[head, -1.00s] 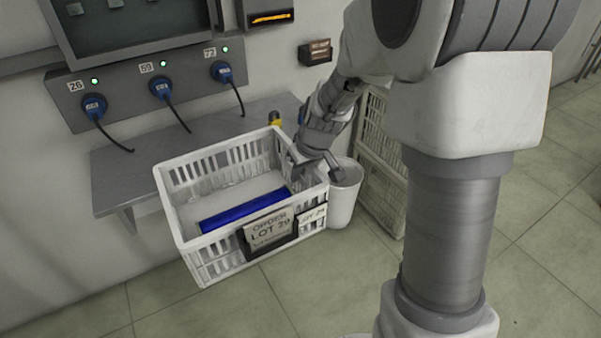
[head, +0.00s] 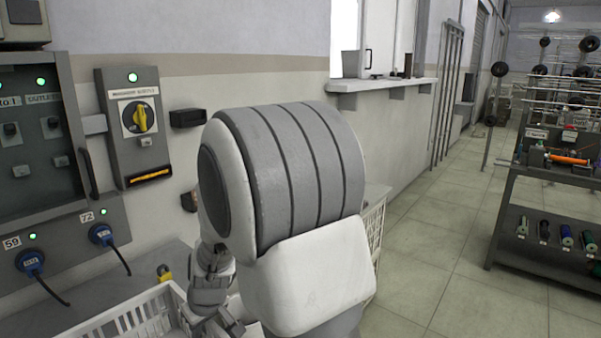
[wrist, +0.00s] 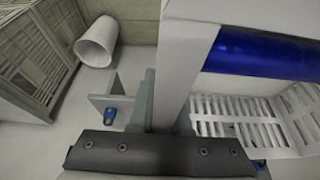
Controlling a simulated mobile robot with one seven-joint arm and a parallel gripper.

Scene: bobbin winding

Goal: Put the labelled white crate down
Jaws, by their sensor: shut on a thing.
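The white slatted crate (head: 128,315) shows only in part at the bottom edge of the head view; its label is out of frame. In the wrist view the crate (wrist: 236,108) fills the right side, with a blue object (wrist: 262,52) inside. My gripper (head: 222,322) is at the crate's right end in the head view. In the wrist view my gripper (wrist: 152,105) is shut on the crate's rim wall. The crate's underside is hidden, so I cannot tell whether it rests on anything.
A grey wall shelf (head: 150,271) with a yellow-topped item (head: 164,273) lies behind the crate. A white bin (wrist: 97,42) and a slatted crate stack (wrist: 38,45) show in the wrist view. A rack (head: 545,205) stands right; the floor (head: 430,240) between is clear.

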